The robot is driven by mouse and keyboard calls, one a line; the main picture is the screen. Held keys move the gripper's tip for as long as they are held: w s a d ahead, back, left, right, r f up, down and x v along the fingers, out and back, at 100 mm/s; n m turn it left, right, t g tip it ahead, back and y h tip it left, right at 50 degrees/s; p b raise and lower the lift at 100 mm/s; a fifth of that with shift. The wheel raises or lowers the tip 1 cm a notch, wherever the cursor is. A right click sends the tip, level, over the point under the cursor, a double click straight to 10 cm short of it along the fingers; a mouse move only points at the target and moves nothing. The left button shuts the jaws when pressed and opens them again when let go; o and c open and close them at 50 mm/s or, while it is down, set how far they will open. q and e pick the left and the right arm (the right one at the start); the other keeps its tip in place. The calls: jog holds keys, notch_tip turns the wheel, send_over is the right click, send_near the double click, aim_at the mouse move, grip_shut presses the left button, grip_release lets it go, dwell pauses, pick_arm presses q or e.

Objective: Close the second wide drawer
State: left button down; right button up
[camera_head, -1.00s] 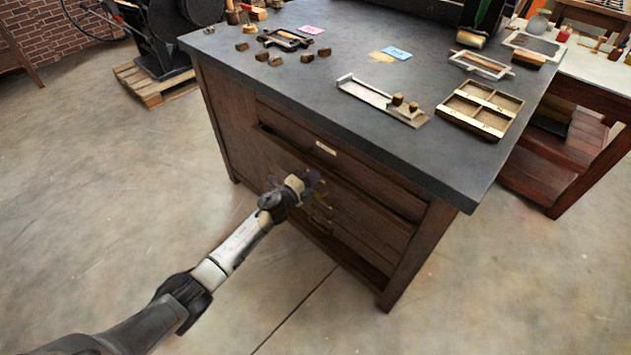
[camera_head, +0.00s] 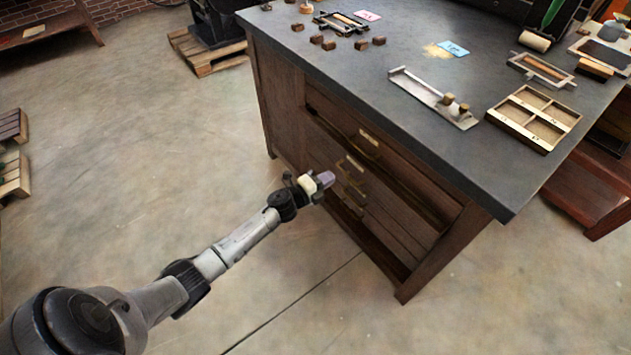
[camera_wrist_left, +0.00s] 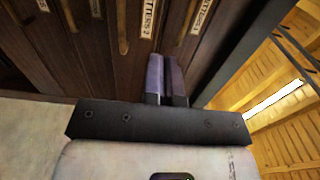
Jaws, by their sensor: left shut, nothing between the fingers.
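The wooden cabinet (camera_head: 285,120) has wide drawers with brass handles. The upper drawer front shows a brass handle (camera_head: 369,146) and a pale label, with a dark gap along it. Lower drawer fronts (camera_head: 395,228) carry several more handles (camera_head: 351,182). I cannot tell exactly how far the second wide drawer stands out. My left gripper (camera_head: 326,178) is shut and empty, just left of the lower handles in the head view. In the left wrist view its purple fingers (camera_wrist_left: 166,78) are together close to a drawer front labelled LETTERS 2 (camera_wrist_left: 147,18); contact is unclear. My right gripper is out of view.
The dark worktop (camera_head: 400,65) overhangs the drawers. It bears a divided wooden tray (camera_head: 540,107), a metal galley (camera_head: 435,98) and small blocks (camera_head: 322,40). A pallet (camera_head: 205,52) stands behind. The floor (camera_head: 150,170) left of the cabinet is clear.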

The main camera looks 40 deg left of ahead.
pick_arm(q)
jog(key=s+d+f+p, duration=0.1)
jog(key=s+d+f, duration=0.1)
jog(key=s+d, duration=0.45)
jog(key=m+b, duration=0.2)
jog(key=m, duration=1.6)
send_near(382, 183)
jog(key=w, duration=0.5)
jog(key=shift+w+d+f, duration=0.1)
jog(key=shift+w+d, duration=0.2)
jog(key=shift+w, duration=0.05)
jog(key=shift+w+d+b, duration=0.1)
jog(key=shift+w+b, duration=0.35)
jog(key=shift+w, duration=0.45)
